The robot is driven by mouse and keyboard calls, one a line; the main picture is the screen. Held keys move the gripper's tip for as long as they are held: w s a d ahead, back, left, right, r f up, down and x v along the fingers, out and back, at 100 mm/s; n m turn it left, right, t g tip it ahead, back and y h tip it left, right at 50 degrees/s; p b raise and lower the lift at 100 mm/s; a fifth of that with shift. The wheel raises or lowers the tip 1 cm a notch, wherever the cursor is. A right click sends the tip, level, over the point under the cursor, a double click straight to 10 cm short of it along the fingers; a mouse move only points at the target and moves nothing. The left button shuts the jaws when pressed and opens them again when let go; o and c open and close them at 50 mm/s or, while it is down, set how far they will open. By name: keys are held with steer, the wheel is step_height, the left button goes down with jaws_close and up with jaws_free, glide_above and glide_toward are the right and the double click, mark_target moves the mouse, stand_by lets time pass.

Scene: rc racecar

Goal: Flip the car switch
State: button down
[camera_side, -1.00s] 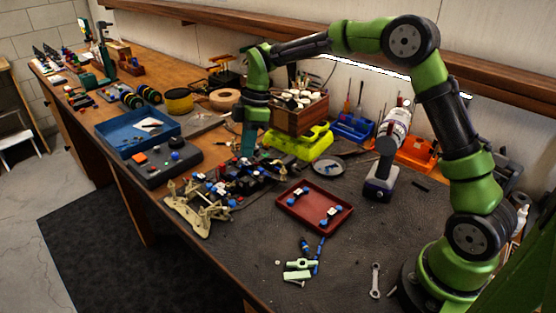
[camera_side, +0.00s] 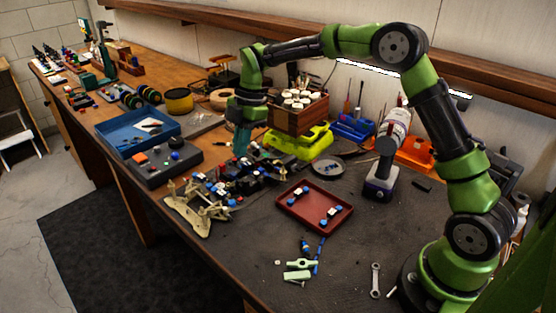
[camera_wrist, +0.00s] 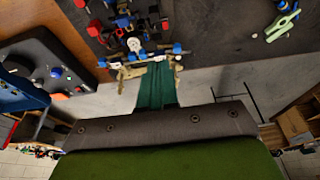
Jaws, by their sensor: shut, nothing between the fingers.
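The car (camera_side: 245,181) is an open dark chassis with blue, red and white parts, on the near middle of the bench. In the wrist view the car (camera_wrist: 125,22) shows at the top. I cannot pick out its switch. My gripper (camera_side: 240,151) points down over the far side of the car, its teal fingers together and empty. In the wrist view the gripper (camera_wrist: 158,66) has its tips overlapping the car's near edge in the picture. I cannot tell whether they touch it.
A beige stand (camera_side: 197,211) is at the car's near end. A dark box with buttons (camera_side: 163,164) and a blue tray (camera_side: 113,133) lie left. A red tray (camera_side: 291,214) lies right. A yellow holder (camera_side: 300,146) and a wooden box of white-capped jars (camera_side: 295,121) stand behind.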

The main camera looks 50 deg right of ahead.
mark_target(236, 197)
steer(key=x, duration=0.7)
steer(key=d+x, duration=0.1)
steer(key=x, duration=0.3)
steer(key=shift+f, duration=0.7)
